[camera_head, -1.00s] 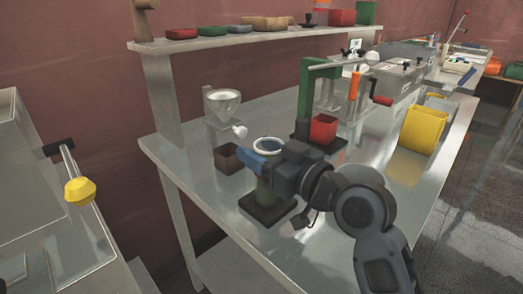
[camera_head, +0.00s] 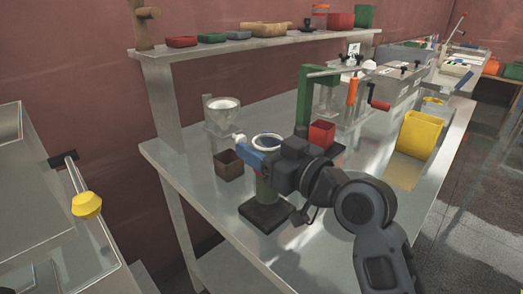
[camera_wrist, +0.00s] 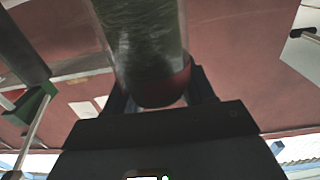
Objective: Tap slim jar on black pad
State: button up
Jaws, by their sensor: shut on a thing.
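The slim jar (camera_head: 264,188) is upright, with a pale rim and greenish contents. The black pad (camera_head: 266,216) lies on the steel bench directly below the jar. The jar's base is close over the pad; whether a small gap separates them is hard to tell. In the wrist view the clear jar wall (camera_wrist: 142,40) with green powder-like contents shows between the dark fingers of my gripper (camera_wrist: 165,98).
A hopper with a funnel (camera_head: 220,108) and a brown box (camera_head: 229,164) stand left of the jar. A yellow bin (camera_head: 421,134) is at right. The bench front is clear.

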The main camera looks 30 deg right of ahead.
jog(key=shift+f, duration=0.1)
jog(key=shift+f+b, duration=1.3)
jog(key=shift+b, duration=0.05)
jog(key=shift+r+p, duration=1.15)
jog(key=shift+r, duration=0.3)
jog(key=shift+f+b, duration=1.45)
jog(key=shift+f, duration=0.1)
jog(key=shift+r, duration=0.1)
